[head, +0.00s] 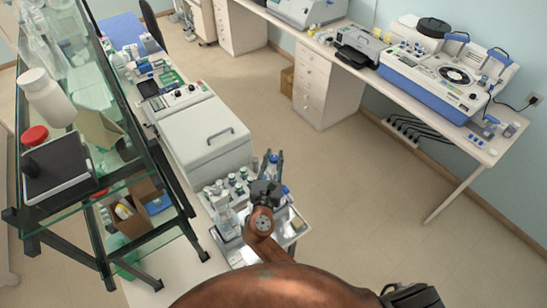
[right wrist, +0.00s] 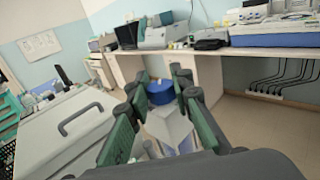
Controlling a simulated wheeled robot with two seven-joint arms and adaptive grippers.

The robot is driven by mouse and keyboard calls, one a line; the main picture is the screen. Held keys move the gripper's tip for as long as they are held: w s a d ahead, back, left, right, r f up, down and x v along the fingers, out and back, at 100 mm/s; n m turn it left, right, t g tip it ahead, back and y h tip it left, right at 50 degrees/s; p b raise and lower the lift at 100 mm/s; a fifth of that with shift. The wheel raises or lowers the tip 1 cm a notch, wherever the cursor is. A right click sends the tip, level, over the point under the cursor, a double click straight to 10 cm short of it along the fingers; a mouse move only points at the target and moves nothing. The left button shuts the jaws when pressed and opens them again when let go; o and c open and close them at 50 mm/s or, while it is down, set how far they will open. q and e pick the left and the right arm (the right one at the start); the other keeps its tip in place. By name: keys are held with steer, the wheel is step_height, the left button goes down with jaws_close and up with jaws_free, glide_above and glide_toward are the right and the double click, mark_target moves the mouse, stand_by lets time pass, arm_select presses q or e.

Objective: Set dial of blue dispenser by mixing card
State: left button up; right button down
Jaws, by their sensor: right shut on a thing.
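My right gripper (head: 268,165) is over the bench end beside the grey lidded machine. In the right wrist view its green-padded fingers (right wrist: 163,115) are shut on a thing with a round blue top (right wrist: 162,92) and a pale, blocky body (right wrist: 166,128). It looks like the blue dispenser. Any dial marks are too small to read. I cannot make out a mixing card for sure; a pale sheet (right wrist: 40,45) with unreadable print hangs on the far wall.
The grey lidded machine (head: 205,135) stands left of the gripper. Small bottles (head: 238,182) and a metal tray (head: 240,252) are close by. A glass shelf rack (head: 110,130) stands at left. Open floor (head: 350,190) lies to the right, before the far bench (head: 430,110).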

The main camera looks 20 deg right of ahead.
steer(key=c, duration=1.7)
jaws_free()
steer(key=v, duration=1.2)
